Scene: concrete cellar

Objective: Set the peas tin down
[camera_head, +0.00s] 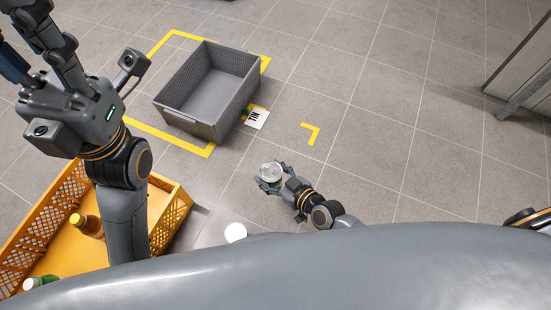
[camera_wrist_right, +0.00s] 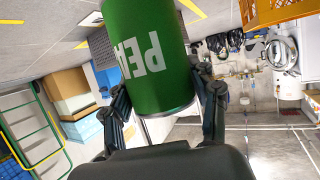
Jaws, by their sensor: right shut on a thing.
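The peas tin (camera_head: 271,170) is held by my right gripper (camera_head: 270,182), low in the middle of the head view, its pale round lid facing up. In the right wrist view the tin (camera_wrist_right: 150,60) is green with white letters, shown upside down, between the two fingers of my right gripper (camera_wrist_right: 165,110). Whether the tin touches the floor cannot be told. My left gripper (camera_head: 28,45) is raised at the top left, fingers apart and empty, partly cut off by the frame edge.
A grey crate (camera_head: 188,121) stands empty inside yellow floor tape. A yellow corner mark (camera_head: 315,134) is on bare floor to the right. An orange crate (camera_head: 176,213) with bottles is at lower left. A white round thing (camera_head: 235,232) is nearby.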

